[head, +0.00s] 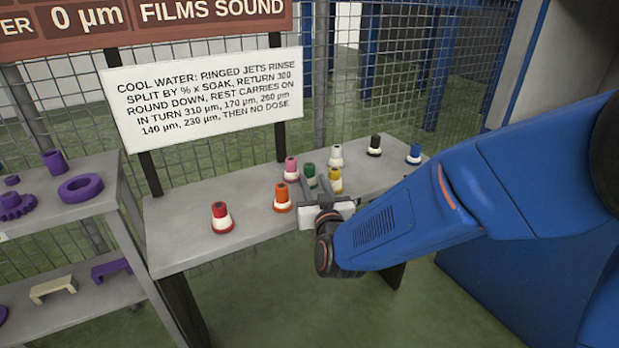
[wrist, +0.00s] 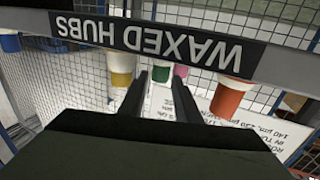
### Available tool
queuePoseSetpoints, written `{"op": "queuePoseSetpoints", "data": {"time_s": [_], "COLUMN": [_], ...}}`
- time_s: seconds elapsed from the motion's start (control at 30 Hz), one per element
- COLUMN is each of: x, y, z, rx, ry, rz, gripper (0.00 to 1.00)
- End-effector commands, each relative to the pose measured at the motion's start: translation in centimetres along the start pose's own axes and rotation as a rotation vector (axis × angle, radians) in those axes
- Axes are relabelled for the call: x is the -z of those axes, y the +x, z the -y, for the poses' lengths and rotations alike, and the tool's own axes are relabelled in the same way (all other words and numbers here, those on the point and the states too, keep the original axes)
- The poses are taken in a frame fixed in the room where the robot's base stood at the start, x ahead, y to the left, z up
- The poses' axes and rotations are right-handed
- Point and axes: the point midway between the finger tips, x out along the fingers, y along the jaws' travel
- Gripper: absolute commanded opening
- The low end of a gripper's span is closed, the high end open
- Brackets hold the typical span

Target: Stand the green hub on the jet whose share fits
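The green hub (head: 309,171) stands upright on a white base, among other coloured hubs on the grey shelf (head: 178,236). My gripper (head: 315,183) is open and empty, its two fingers reaching over the shelf's front edge toward the green hub. In the wrist view, which shows the shelf upside down, the green hub (wrist: 160,98) appears between my two fingers (wrist: 160,85). I cannot tell whether the fingertips are beside it or short of it. No jet can be made out in either view.
A red hub (head: 221,217), orange (head: 282,197), pink (head: 291,169), yellow (head: 335,180), white (head: 336,155), black (head: 374,145) and blue hub (head: 414,153) stand around. A sign (head: 205,100) rises behind. A side rack (head: 70,222) holds purple parts. The shelf label (wrist: 145,40) reads "WAXED HUBS".

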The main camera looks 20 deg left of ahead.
Motion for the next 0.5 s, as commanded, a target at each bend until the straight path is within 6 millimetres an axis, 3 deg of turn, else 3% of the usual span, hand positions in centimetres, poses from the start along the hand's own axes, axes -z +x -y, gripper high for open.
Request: {"op": "queuePoseSetpoints", "data": {"time_s": [0.27, 0.5], "x": [0.1, 0.7], "y": [1.9, 4.9], "z": [0.0, 0.1], "rx": [-0.001, -0.001], "ry": [0.000, 0.000], "rz": [0.000, 0.000], "gripper": [0.30, 0.30]}}
